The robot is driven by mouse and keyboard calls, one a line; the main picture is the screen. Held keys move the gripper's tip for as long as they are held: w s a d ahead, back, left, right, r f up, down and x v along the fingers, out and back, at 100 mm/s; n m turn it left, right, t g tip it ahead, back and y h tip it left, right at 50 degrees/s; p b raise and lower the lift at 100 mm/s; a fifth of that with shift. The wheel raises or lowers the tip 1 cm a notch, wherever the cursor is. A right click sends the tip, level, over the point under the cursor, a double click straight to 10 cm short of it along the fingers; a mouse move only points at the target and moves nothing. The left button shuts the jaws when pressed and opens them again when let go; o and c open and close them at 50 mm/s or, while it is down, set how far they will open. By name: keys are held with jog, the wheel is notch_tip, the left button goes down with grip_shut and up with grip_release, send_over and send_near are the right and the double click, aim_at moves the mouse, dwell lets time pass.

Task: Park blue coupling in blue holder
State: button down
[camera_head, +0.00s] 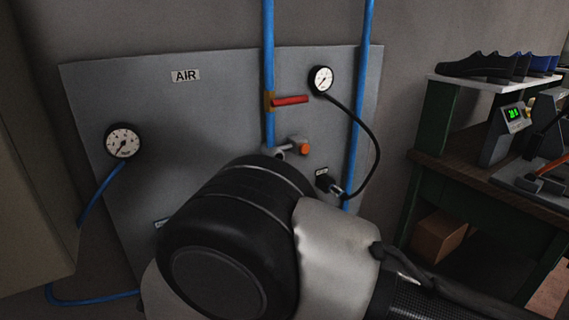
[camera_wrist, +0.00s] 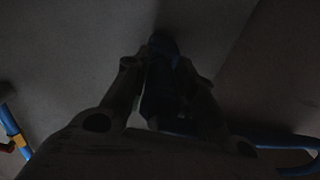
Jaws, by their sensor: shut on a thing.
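My gripper (camera_wrist: 165,68) shows in the dark wrist view, its fingers shut on a dark coupling (camera_wrist: 161,96). The far end of the coupling looks bluish and points at a grey surface; whether it touches that surface is too dark to tell. A blue hose (camera_wrist: 290,142) runs out to the right from behind the fingers. In the head view my arm covers the gripper and the coupling. The blue holder cannot be made out in either view; a small label (camera_head: 162,222) shows beside my arm, partly covered.
A grey panel (camera_head: 95,95) on the wall carries a left gauge (camera_head: 123,141), a right gauge (camera_head: 320,79), blue pipes (camera_head: 269,40) and a red valve lever (camera_head: 291,100). A black hose (camera_head: 374,150) loops to a fitting. A green bench (camera_head: 480,180) stands at right.

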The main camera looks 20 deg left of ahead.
jog(key=shift+x, duration=0.95)
jog(key=c, duration=1.1)
grip_release()
